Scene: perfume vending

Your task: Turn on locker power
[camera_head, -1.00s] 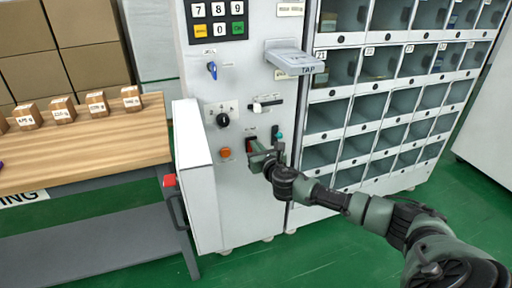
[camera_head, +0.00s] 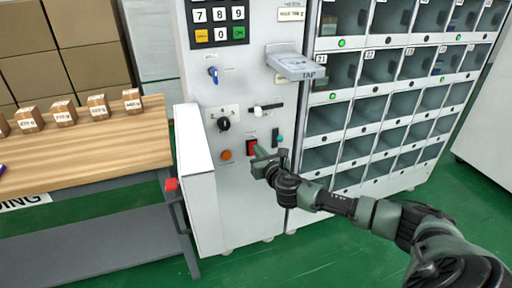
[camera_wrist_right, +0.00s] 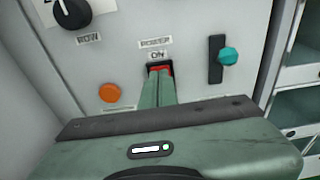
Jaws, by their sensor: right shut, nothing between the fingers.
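The red power switch (camera_head: 252,147) is low on the white control panel (camera_head: 215,120). In the right wrist view the red switch (camera_wrist_right: 161,69) sits in a dark frame under a label reading POWER and ON. My right gripper (camera_head: 257,151) is shut and empty, its fingertips at the lower part of the switch. In the right wrist view its closed fingers (camera_wrist_right: 157,78) cover most of the switch, so contact cannot be told. The locker (camera_head: 327,88) stands to the right, with small green lights lit on some compartments. My left gripper is out of view.
An orange button (camera_head: 226,155), a black knob (camera_head: 224,124) and a teal-handled lever (camera_head: 279,141) surround the switch. A card shelf marked TAP (camera_head: 296,66) juts out above. A wooden table (camera_head: 80,150) with small boxes stands at left.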

